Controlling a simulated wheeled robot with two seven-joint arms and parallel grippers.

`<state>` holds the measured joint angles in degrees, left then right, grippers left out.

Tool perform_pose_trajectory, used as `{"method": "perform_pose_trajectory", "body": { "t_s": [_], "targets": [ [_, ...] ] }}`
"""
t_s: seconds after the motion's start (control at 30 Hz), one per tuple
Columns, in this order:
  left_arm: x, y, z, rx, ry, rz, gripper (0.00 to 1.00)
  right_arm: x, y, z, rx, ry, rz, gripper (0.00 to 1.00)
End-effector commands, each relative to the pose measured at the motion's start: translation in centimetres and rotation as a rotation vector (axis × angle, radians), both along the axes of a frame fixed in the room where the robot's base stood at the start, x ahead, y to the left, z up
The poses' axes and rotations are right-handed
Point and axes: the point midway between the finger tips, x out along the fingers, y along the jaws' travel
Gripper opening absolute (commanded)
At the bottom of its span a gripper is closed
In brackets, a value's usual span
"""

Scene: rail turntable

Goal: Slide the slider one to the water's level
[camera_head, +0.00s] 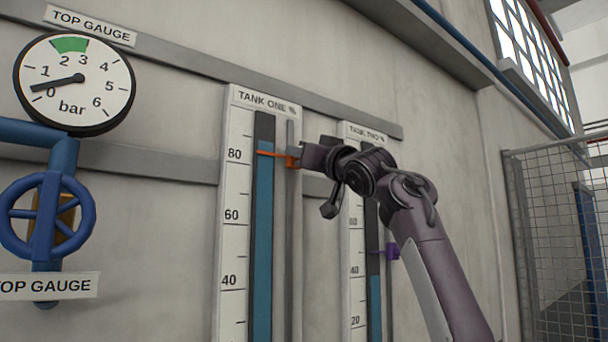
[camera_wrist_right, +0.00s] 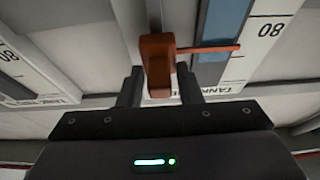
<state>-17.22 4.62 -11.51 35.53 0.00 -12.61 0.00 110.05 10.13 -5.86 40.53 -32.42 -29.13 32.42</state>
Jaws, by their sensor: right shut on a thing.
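The orange slider one (camera_head: 292,160) sits on the grey rail beside the TANK ONE gauge (camera_head: 237,200). Its thin pointer reaches left across the water column at about the 80 mark. The blue water (camera_head: 262,230) tops out slightly above the pointer, with dark tube above it. My right gripper (camera_head: 306,157) is shut on the slider. In the right wrist view the slider's block (camera_wrist_right: 156,62) stands between the two fingers (camera_wrist_right: 160,88), and a strip of blue shows on the TANK side of the pointer. My left gripper is not in view.
The TANK TWO gauge (camera_head: 357,300) with a purple slider (camera_head: 392,251) stands to the right, partly behind my arm. A round pressure gauge (camera_head: 75,84) and blue valve wheel (camera_head: 47,215) are at the left. A mesh fence (camera_head: 555,240) stands at the right.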

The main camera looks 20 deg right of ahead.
Motion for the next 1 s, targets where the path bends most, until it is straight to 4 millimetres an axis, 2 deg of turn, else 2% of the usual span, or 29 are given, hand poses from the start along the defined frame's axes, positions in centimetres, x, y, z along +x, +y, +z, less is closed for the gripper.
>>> {"method": "perform_pose_trajectory", "body": {
  "t_s": [0.13, 0.33, 0.83, 0.87, 0.93, 1.0],
  "targets": [
    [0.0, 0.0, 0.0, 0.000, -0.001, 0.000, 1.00, -0.1, 0.0, 1.6, 0.003, -0.003, 0.002, 0.00],
    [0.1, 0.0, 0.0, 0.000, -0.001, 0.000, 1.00, -0.1, 0.0, 2.6, 0.002, -0.003, 0.000, 0.00],
    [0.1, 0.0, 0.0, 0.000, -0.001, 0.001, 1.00, 0.0, 0.0, 2.8, 0.001, -0.004, 0.001, 0.00],
    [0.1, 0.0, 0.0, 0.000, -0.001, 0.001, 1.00, 0.0, 0.0, 2.8, 0.001, -0.003, 0.001, 0.34],
    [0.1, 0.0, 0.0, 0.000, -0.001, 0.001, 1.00, 0.0, 0.0, 2.8, 0.001, -0.003, 0.000, 0.42],
    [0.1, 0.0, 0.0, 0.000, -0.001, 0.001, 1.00, 0.0, 0.0, 2.8, 0.001, -0.003, 0.000, 0.42]
  ]
}}
